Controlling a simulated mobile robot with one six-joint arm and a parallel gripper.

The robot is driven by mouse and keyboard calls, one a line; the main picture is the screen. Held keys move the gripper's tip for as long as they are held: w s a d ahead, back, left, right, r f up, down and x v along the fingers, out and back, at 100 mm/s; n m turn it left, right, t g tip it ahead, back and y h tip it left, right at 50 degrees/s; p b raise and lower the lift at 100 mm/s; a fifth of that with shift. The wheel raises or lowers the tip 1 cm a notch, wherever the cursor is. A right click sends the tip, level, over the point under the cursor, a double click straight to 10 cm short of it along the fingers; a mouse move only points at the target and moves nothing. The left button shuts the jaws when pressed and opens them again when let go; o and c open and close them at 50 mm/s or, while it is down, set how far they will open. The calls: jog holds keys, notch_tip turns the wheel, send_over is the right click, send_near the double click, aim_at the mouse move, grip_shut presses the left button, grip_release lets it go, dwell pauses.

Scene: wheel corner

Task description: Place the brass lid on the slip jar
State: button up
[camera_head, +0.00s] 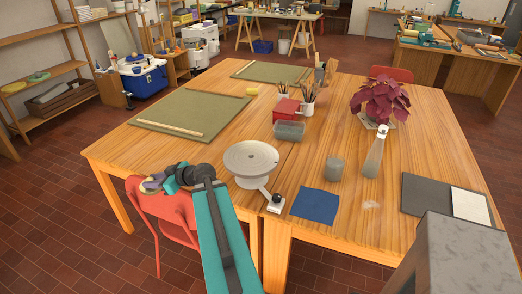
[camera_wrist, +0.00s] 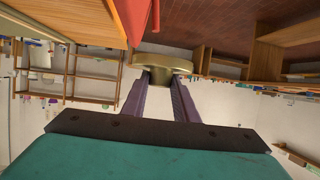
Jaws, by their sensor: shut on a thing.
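The brass lid (camera_wrist: 162,62) is a round, flat disc with a narrower part between my fingers in the wrist view. My gripper (camera_wrist: 160,82) is shut on it; in the head view my gripper (camera_head: 154,182) is off the table's front left edge, above the red chair. The lid is too small there to make out clearly. A grey cylindrical jar (camera_head: 334,169), which looks like the slip jar, stands upright on the right half of the table, well right of my gripper. Its opening is too small to judge.
A grey potter's wheel (camera_head: 250,162) stands between my gripper and the jar. A bottle (camera_head: 373,158) stands close right of the jar, a potted red plant (camera_head: 380,98) behind it. A blue cloth (camera_head: 316,206) lies in front. The red chair (camera_head: 165,213) is below my gripper.

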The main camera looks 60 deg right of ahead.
jog(key=s+d+m+h+p, duration=0.2)
jog(key=s+d+h, duration=0.1)
jog(key=s+d, duration=0.3)
jog(key=s+d+m+g+h+p, duration=0.1)
jog(key=s+d+m+h+p, duration=0.1)
jog(key=s+d, duration=0.5)
jog(key=s+d+r+m+h+p, duration=0.1)
jog(key=s+d+m+h, duration=0.3)
jog(key=s+d, duration=0.3)
jog(key=shift+s+d+r+g+p, duration=0.1)
jog(key=shift+d+g+p, duration=0.1)
jog(key=shift+d, duration=0.95)
jog(key=shift+s+d+g+p, duration=0.1)
jog(key=shift+d+g+p, duration=0.1)
jog(key=shift+d, duration=0.95)
jog(key=s+d+m+g+h+p, duration=0.2)
jog(key=s+d, duration=0.1)
jog(key=s, duration=0.7)
jog(key=s+d+m+g+h+p, duration=0.1)
jog(key=s+d+m+g+h, duration=0.1)
jog(key=s, duration=0.9)
jog(key=s+d+m+g+h+p, duration=0.1)
jog(key=s+d+m+g+p, duration=0.1)
jog(key=s+d, duration=0.4)
jog(key=s+m+g, duration=0.1)
jog(key=s+m, duration=0.1)
jog(key=s, duration=0.2)
jog(key=shift+s+f+h+p, duration=0.15)
jog(key=shift+f+h+p, duration=0.15)
jog(key=shift+h, duration=0.1)
